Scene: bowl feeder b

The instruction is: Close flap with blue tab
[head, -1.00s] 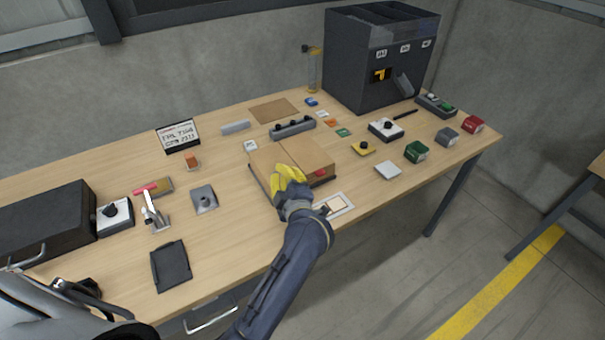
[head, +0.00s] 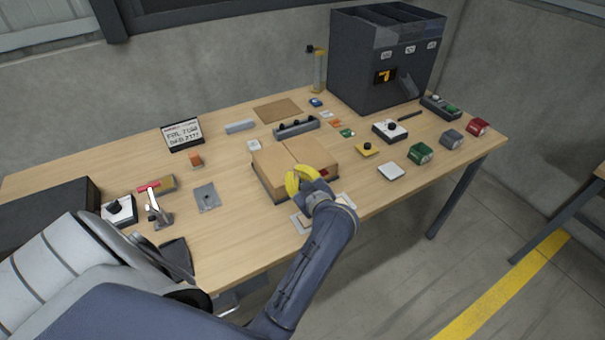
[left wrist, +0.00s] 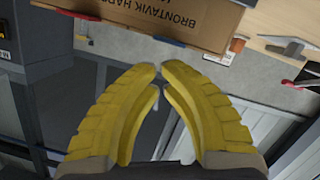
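A brown cardboard box (head: 276,159) sits near the middle of the table; its top panels look flat, with a seam between them. A red tab (head: 324,172) shows at its front right edge in the head view. The left wrist view shows the box's printed side (left wrist: 195,18), a blue tab (left wrist: 169,40) on its edge and a red tab (left wrist: 81,13). My left gripper (head: 299,178), with yellow fingers, is at the box's front edge and hides the blue tab in the head view. Its fingertips (left wrist: 159,69) nearly meet, with nothing between them. Contact cannot be told.
A framed pad (head: 302,222) lies before the box, partly behind my wrist. A grey switch bar (head: 296,127) is behind it, and a yellow button block (head: 367,149) and white tile (head: 391,171) are to its right. A dark feeder machine (head: 375,70) stands at the back.

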